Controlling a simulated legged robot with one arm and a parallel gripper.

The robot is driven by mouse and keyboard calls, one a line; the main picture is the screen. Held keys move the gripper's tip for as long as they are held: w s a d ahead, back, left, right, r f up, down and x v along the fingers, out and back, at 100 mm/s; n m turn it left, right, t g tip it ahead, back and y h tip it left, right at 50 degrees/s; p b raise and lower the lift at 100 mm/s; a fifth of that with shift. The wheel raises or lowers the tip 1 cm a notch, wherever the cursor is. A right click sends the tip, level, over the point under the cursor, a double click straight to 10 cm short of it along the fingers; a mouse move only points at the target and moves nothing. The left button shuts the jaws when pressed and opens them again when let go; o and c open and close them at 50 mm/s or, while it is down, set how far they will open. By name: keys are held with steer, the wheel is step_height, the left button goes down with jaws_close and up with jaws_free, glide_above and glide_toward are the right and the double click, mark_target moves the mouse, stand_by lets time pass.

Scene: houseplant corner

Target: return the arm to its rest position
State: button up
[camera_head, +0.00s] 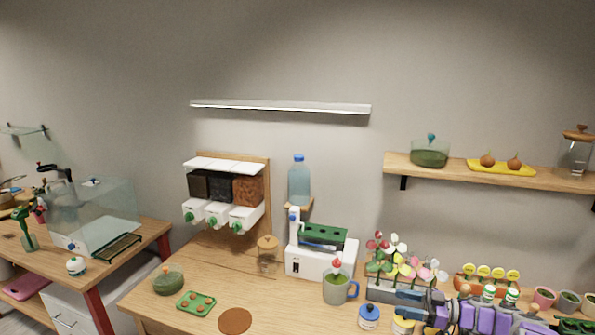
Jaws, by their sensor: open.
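My arm reaches in from the lower right, over the right part of the wooden table (200,268). My gripper (408,309) is at the arm's left end and points left. It is small in the picture and partly mixed with things behind it. It looks open, and I see nothing held in it. A blue-lidded jar (368,316) stands just left of it, and a yellow jar (403,326) is close below it. The arm hides part of the table behind it.
A planter with flowers (380,290) stands just behind my gripper. A green mug (337,288) and a white machine (308,263) are farther left. Small pots (545,297) line the right. A wall shelf (440,172) hangs above. The table's front left has some free room.

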steer(key=w+d+r+m+t+h, duration=0.2)
steer(key=w+r+m+t+h, duration=0.3)
steer(key=w+r+t+h, duration=0.65)
steer(key=s+d+r+m+g+h, duration=0.1)
steer(key=d+r+m+h, duration=0.25)
steer(key=r, duration=0.25)
steer(key=s+d+r+m+g+h, duration=0.1)
steer(key=d+r+m+h, duration=0.15)
steer(key=r+h, duration=0.3)
steer(key=s+a+f+m+g+y, duration=0.1)
steer(key=s+a+f+g, duration=0.3)
steer(key=s, duration=1.5)
steer(key=s+a+f+m+g+y, duration=0.1)
steer(key=s+a+f+g, duration=0.4)
steer(key=s+a, duration=0.7)
steer(key=s+a+f+m+g+y, duration=0.1)
steer(key=s+a+f+g, duration=0.3)
steer(key=s, duration=2.1)
steer(key=a+g, duration=0.4)
steer(key=shift+s+a+f, duration=0.35)
steer(key=shift+s, duration=0.05)
